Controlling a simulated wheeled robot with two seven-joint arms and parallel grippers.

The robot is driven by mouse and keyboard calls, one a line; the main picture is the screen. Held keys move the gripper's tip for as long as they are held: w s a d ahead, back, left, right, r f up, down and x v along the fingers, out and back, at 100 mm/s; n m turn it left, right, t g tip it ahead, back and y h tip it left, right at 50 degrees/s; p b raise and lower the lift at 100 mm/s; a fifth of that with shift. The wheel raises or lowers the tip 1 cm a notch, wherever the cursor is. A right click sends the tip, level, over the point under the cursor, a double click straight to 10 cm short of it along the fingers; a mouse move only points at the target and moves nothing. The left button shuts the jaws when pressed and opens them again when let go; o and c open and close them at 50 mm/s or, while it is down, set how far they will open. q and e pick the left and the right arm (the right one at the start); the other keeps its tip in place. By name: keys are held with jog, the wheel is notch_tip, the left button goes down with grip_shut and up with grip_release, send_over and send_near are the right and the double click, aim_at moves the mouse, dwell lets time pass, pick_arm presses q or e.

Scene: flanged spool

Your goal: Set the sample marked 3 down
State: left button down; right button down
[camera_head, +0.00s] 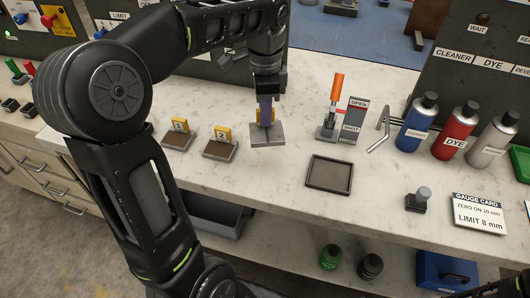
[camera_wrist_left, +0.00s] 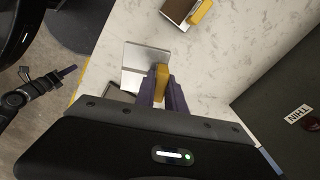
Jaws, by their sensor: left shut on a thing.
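My left gripper (camera_head: 265,112) is shut on the yellow tag of a grey sample plate (camera_head: 267,139), pointing down over the counter. The plate is level; I cannot tell whether it touches the counter. Its number is hidden by the fingers. In the left wrist view the purple fingers (camera_wrist_left: 161,94) close around the yellow tag, with the bare plate (camera_wrist_left: 146,62) beyond. Samples marked 1 (camera_head: 177,142) and 2 (camera_head: 220,150) are brown plates standing to the left. My right gripper (camera_wrist_left: 68,72) shows small at the left wrist view's edge; its opening is unclear.
An empty dark square tray (camera_head: 328,187) lies right of the held plate. An orange-handled tool (camera_head: 336,90) by an OPEN/SHUT sign (camera_head: 354,118) stands behind it. Cleaner (camera_head: 417,125), dye (camera_head: 454,132) and grey (camera_head: 490,140) cans stand right. A gauge card (camera_head: 479,213) lies front right.

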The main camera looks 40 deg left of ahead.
aim_at(265, 129)
pick_arm(q)
jog(key=shift+f, duration=2.8)
jog(key=shift+f, duration=1.85)
jog(key=shift+f, duration=0.2)
jog(key=c, duration=1.4)
grip_release()
jog(key=shift+r, duration=0.1)
notch_tip(265, 129, up, 12)
jog(key=shift+r, duration=0.1)
